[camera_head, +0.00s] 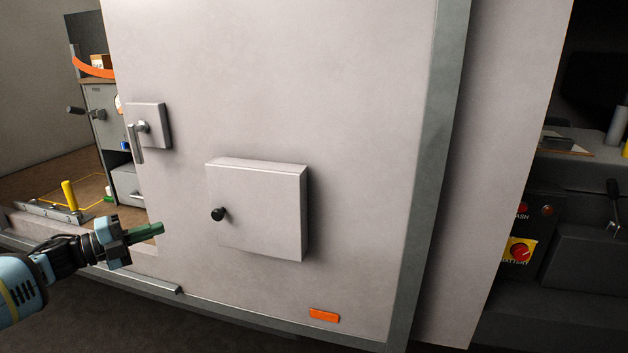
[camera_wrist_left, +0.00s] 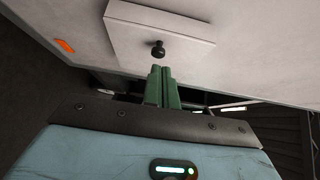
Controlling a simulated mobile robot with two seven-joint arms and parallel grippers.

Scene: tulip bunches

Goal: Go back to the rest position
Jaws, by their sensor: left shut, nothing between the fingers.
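My left gripper (camera_head: 160,229) comes in from the lower left in the head view. Its green fingers are together with nothing between them, left of and a little below a closed square box door (camera_head: 262,215) with a black knob (camera_head: 217,214). In the left wrist view the shut green fingers (camera_wrist_left: 162,70) point towards the black knob (camera_wrist_left: 158,49) on the light square box (camera_wrist_left: 180,28); a gap shows between fingertips and knob. My right gripper is in neither view.
A large pale panel (camera_head: 350,120) with a lever handle (camera_head: 138,140) fills the middle. An orange label (camera_head: 324,315) sits low on it. Behind at left are a grey cabinet (camera_head: 103,110) and a yellow post (camera_head: 69,195). Dark equipment with a red knob (camera_head: 520,252) stands at right.

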